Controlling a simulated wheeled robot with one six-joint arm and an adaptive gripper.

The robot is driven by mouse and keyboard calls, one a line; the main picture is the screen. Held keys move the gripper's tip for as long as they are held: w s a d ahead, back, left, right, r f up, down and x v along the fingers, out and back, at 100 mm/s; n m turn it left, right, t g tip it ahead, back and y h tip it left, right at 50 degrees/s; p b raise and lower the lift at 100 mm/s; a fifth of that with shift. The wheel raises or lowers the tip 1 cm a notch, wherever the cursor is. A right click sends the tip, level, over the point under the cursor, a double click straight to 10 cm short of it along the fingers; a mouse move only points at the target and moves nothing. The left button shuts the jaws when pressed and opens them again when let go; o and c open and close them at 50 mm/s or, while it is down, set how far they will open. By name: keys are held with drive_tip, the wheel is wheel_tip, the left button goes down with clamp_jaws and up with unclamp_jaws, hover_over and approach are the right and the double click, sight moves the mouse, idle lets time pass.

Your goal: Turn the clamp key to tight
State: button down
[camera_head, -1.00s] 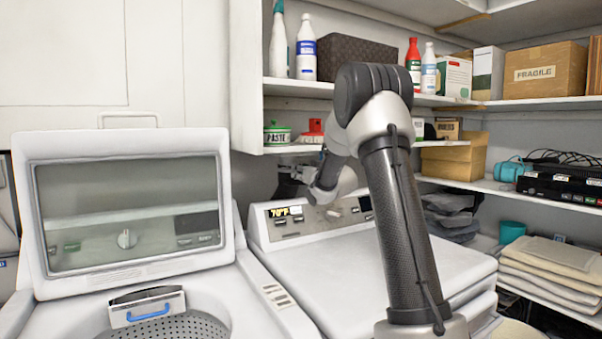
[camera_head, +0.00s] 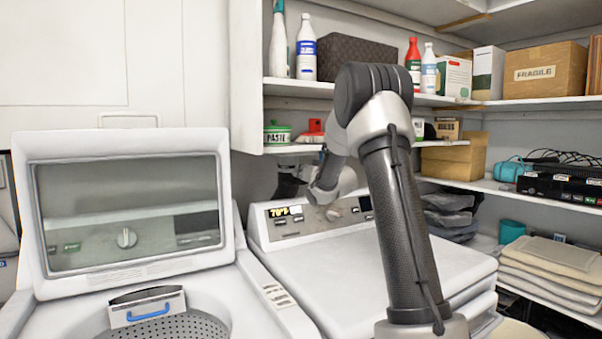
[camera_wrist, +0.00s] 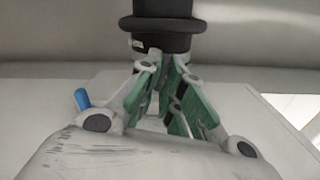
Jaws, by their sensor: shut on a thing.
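My gripper (camera_wrist: 163,62) shows in the wrist view with its green-padded fingers closed in at the base of a black, stepped round piece (camera_wrist: 162,24), which looks like the clamp key. The fingertips are at its lower end. The contact is partly hidden by the fingers, and I see no marking for tight or loose. In the head view my gripper (camera_head: 291,184) is small and dark, behind the dryer's console and below the shelf. The key cannot be made out there.
The white dryer (camera_head: 375,265) stands just below my arm. The washer's raised lid (camera_head: 130,275) is at left. Shelves hold a green paste tin (camera_head: 277,133), a red-topped item (camera_head: 312,132), bottles and boxes close above. A blue piece (camera_wrist: 82,98) lies beside the gripper in the wrist view.

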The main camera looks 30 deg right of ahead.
drive_tip(key=shift+d+f+m, duration=0.1)
drive_tip(key=shift+d+m, duration=0.05)
drive_tip(key=shift+m, duration=3.55)
drive_tip(key=shift+d+f+m, duration=0.1)
drive_tip(key=shift+m, duration=3.6)
drive_tip(key=c, duration=1.6)
unclamp_jaws()
drive_tip(key=s, duration=1.2)
drive_tip(key=shift+d, duration=0.2)
